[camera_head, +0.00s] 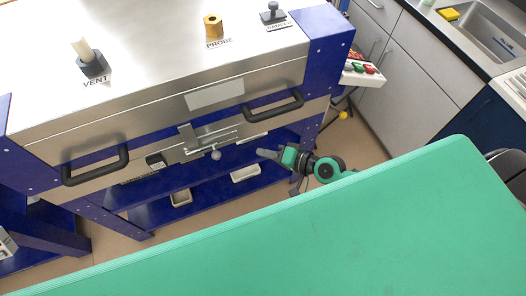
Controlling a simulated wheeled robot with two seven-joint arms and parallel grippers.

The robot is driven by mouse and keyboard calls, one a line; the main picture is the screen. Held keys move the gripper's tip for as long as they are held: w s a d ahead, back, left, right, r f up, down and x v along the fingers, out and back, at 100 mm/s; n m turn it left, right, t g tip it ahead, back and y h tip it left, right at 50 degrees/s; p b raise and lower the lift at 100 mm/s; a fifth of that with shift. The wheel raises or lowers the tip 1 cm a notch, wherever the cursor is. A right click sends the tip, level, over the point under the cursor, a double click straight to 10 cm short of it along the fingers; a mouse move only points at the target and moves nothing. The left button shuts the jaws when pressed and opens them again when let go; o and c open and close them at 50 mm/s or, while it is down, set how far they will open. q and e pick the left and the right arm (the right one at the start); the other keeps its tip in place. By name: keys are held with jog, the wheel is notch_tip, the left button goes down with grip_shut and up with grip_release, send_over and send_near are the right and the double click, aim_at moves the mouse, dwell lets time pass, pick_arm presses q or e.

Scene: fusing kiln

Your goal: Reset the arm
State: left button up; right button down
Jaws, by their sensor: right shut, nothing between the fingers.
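My right gripper (268,153) is in the middle of the head view, at the end of my green and black right arm. Its fingers are shut and empty. It is in front of the kiln (230,80), a steel box on a blue frame, below the right black handle (274,107) and to the right of the latch (215,154). The fingers appear apart from the latch and the handle. The left black handle (96,168) is on the kiln's front. My left gripper is not in view.
A large green surface (350,240) fills the lower right and hides part of the arm. On the kiln top are the vent plug (91,64), probe fitting (212,26) and damper knob (272,13). A control box (362,70) with red and green buttons is at the kiln's right. Cabinets and a sink (490,35) stand behind.

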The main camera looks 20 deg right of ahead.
jog(key=shift+d, duration=0.1)
jog(key=s+d+f+n+g+h, duration=0.1)
jog(key=s+d+f+h, duration=0.15)
jog(key=f, duration=0.75)
jog(key=s+d+f+g+h, duration=0.1)
jog(key=s+d+f+h, duration=0.2)
jog(key=f, duration=0.7)
jog(key=s+d+f+n+g+h, duration=0.15)
jog(key=d+f, duration=0.35)
jog(key=f, duration=0.6)
jog(key=s+f+n+g+h, duration=0.1)
jog(key=s+f+g, duration=0.1)
jog(key=s+f, duration=0.4)
jog(key=s+f+n+g, duration=0.2)
jog(key=s+f, duration=0.3)
jog(key=s, duration=0.8)
jog(key=s+f+n+g+h, duration=0.1)
jog(key=s+f+n+g, duration=0.1)
jog(key=s+f, duration=0.4)
jog(key=s, duration=0.4)
jog(key=shift+f+h, duration=0.3)
